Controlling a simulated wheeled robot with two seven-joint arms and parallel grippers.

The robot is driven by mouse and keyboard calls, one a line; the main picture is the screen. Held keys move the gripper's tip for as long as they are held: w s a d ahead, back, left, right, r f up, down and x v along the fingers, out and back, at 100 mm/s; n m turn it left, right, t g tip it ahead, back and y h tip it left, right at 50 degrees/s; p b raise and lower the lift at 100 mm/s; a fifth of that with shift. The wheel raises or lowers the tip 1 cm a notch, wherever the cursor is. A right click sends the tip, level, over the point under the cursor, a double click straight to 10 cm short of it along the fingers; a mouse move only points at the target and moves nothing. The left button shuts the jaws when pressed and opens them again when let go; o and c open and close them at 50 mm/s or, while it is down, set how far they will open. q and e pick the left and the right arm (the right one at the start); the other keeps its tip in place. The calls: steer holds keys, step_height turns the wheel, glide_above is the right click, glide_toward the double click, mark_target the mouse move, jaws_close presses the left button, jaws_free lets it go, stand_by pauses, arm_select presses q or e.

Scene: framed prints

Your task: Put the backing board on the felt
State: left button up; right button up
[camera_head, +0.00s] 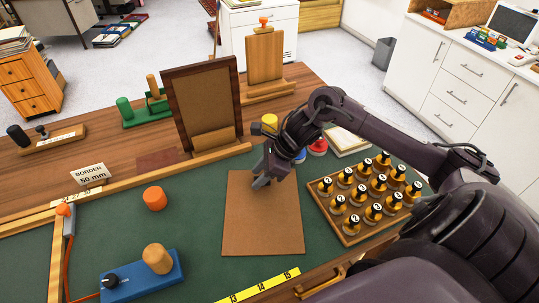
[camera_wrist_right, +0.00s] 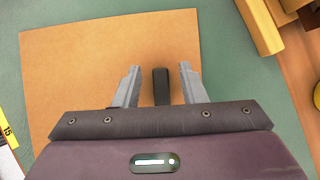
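The backing board (camera_head: 263,225), a flat brown rectangle, lies on the green felt (camera_head: 190,225) in the middle of the work table. It also shows in the right wrist view (camera_wrist_right: 90,55). My right gripper (camera_head: 262,182) is over the board's far part. In the right wrist view its two grey fingers (camera_wrist_right: 159,70) are spread, with a small black upright block (camera_wrist_right: 161,88) between them. A gap shows on each side of this block, so the fingers look open around it without touching it. My left gripper is not in view.
A wooden tray of several numbered black-and-gold knobs (camera_head: 370,197) stands right of the board. An orange knob (camera_head: 154,198) and a blue block with a wooden knob (camera_head: 142,275) are left. A dark frame (camera_head: 203,100) stands behind. A yellow ruler (camera_head: 258,287) lies in front.

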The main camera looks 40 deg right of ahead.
steer(key=b+v, duration=0.2)
steer(key=v, duration=0.9)
steer(key=shift+r, duration=0.3)
steer(key=shift+s+d, duration=0.15)
steer(key=shift+d, duration=0.1)
